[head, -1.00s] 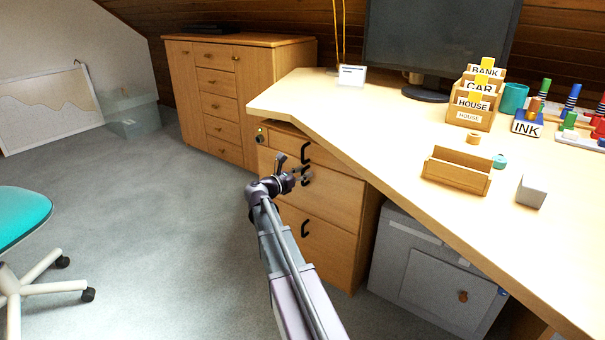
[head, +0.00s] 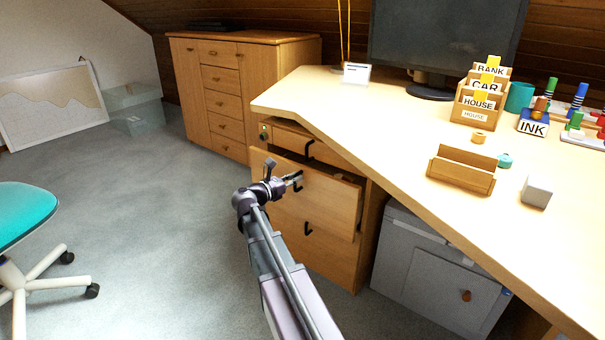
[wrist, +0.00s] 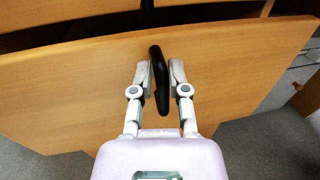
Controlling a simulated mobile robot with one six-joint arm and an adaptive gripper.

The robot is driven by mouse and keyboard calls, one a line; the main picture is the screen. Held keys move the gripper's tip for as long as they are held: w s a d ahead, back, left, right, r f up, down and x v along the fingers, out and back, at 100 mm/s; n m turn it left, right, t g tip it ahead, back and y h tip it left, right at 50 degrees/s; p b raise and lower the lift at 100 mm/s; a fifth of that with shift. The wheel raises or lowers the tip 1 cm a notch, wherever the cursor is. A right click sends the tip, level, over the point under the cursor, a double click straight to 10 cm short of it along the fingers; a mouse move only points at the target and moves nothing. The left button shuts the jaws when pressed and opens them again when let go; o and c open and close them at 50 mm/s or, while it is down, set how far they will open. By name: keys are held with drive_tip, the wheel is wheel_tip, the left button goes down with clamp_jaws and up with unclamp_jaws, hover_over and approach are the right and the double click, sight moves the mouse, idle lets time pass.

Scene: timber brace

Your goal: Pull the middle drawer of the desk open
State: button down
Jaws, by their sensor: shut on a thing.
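The desk's middle drawer (head: 325,200) is wooden and stands out from the cabinet, partly open, with a dark gap above its front. In the wrist view the drawer front (wrist: 80,90) fills most of the picture. Its black handle (wrist: 158,78) stands between the fingers of my gripper (wrist: 160,85), which is shut on it. In the head view my gripper (head: 294,181) is at the drawer's handle. The top drawer (head: 318,149) and the bottom drawer (head: 315,240) look shut.
The desk top (head: 390,130) overhangs the drawers. A grey cabinet (head: 430,270) stands right of them under the desk. A teal chair (head: 22,212) is at the far left. A wooden dresser (head: 240,95) stands behind. The carpet between chair and drawers is clear.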

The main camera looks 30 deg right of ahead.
drive_tip(key=s+a, duration=0.4)
drive_tip(key=a, duration=0.7)
drive_tip(key=s+a, duration=0.4)
drive_tip(key=a, duration=0.8)
drive_tip(key=shift+s, duration=0.4)
drive_tip(key=shift+a+f, duration=0.1)
drive_tip(key=c, duration=0.8)
unclamp_jaws()
drive_tip(key=shift+o, duration=0.6)
drive_tip(key=shift+w, duration=0.1)
drive_tip(key=shift+a, duration=0.15)
drive_tip(key=s+a, duration=0.1)
drive_tip(key=a, duration=1)
drive_tip(key=shift+s+a, duration=0.3)
drive_tip(key=shift+a, duration=0.05)
